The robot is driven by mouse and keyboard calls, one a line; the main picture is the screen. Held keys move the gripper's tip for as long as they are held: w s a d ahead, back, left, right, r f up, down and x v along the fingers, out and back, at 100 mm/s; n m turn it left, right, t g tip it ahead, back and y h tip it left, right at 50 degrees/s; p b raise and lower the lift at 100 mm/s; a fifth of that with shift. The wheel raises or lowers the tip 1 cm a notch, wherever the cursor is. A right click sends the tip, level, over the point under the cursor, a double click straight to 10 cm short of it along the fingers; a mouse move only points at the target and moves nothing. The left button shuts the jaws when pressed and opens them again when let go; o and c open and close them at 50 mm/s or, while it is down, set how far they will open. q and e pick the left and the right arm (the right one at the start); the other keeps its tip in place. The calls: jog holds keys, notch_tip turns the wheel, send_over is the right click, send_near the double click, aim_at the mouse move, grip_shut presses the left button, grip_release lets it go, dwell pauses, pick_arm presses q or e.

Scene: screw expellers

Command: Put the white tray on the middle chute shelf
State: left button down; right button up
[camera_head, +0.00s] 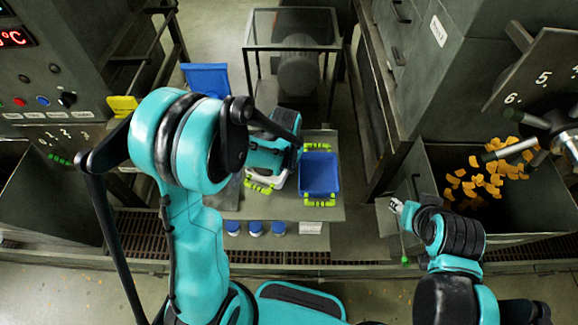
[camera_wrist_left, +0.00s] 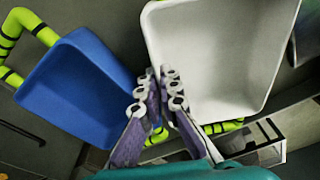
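The white tray (camera_wrist_left: 215,55) shows in the left wrist view at the upper right, empty, with a green handle (camera_wrist_left: 222,127) along its lower side. In the head view it is mostly hidden by my left arm; only a bit of pale rim (camera_head: 281,182) shows. My left gripper (camera_wrist_left: 160,72) has its fingertips close together in front of the white tray's lower left edge. Whether they pinch the rim is not clear. In the head view the left fingers are hidden. My right gripper (camera_head: 397,205) is beside the bin at the right, its fingers too small to read. The middle chute shelf is not identifiable.
A blue tray (camera_head: 319,174) with green handles stands right of the white tray on a grey table (camera_head: 330,206). Blue-capped containers (camera_head: 255,228) sit below. The right bin (camera_head: 425,172) holds orange pieces (camera_head: 488,182). A glass-sided frame (camera_head: 290,18) stands behind.

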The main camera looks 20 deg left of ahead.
pick_arm(q)
jog(key=shift+f, duration=0.15)
jog(key=c, duration=2)
grip_release()
